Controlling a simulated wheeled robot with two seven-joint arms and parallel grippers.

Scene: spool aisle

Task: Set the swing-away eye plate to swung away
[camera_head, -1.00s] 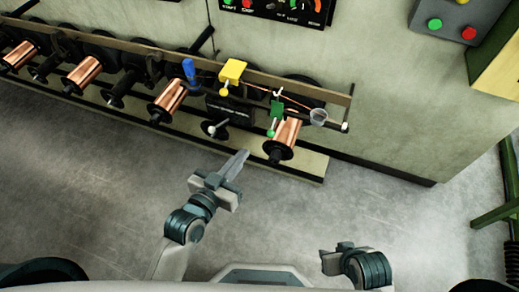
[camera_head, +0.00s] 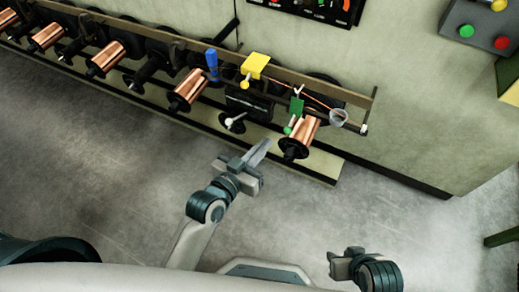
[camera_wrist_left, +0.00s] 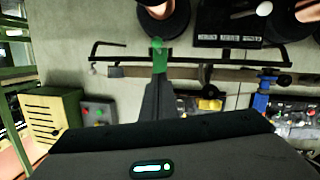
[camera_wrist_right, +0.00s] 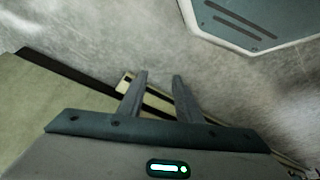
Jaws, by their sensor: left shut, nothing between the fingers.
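A green tab (camera_head: 296,105) with a small green ball below it hangs from the rail, beside the rightmost copper spool. A pale round eye (camera_head: 338,117) sits near the rail's right end, with a copper wire running to it. I cannot tell for sure which of these parts belongs to the swing-away plate. My left gripper (camera_head: 265,146) is shut and empty, just below and left of the green ball. In the left wrist view the green piece (camera_wrist_left: 158,55) lies straight beyond the shut fingertips (camera_wrist_left: 157,80); contact is unclear. My right gripper (camera_wrist_right: 158,80) is open and empty, low over the floor.
A yellow block (camera_head: 255,66) and a blue handle (camera_head: 212,62) stand on the rail (camera_head: 170,38), left of the green tab. Several copper spools (camera_head: 188,90) line the bench. A button box (camera_head: 475,22) is at the upper right. The floor in front is clear.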

